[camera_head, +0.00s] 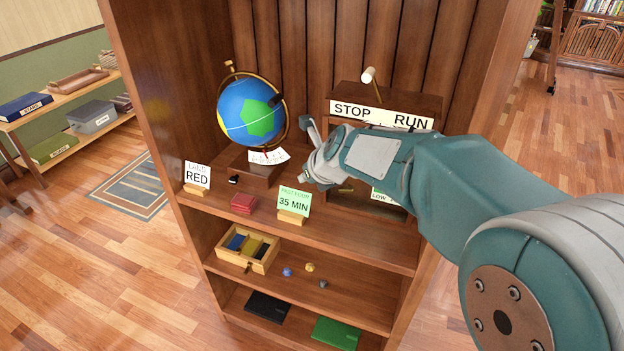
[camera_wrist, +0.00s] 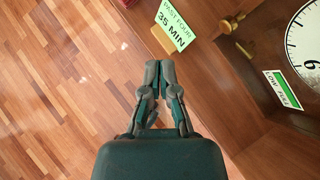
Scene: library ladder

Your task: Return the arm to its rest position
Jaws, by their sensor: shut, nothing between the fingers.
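My arm reaches in from the right in the head view. My gripper (camera_head: 306,178) is at its end, in front of the upper shelf of the wooden bookcase (camera_head: 340,234). In the wrist view my gripper (camera_wrist: 159,66) has its fingertips together with nothing between them. It is near the shelf edge, beside the green "PAST FOUR 35 MIN" card (camera_wrist: 177,19). That card also shows in the head view (camera_head: 293,201), just below and left of the gripper. My arm hides part of the box with the STOP and RUN label (camera_head: 381,114).
A globe (camera_head: 248,112) stands at the left of the upper shelf, near a "LAND RED" card (camera_head: 197,175) and red blocks (camera_head: 244,203). A clock face (camera_wrist: 304,45) and brass knob (camera_wrist: 232,22) are right of the gripper. A wooden tray (camera_head: 248,248) sits below. Floor in front is clear.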

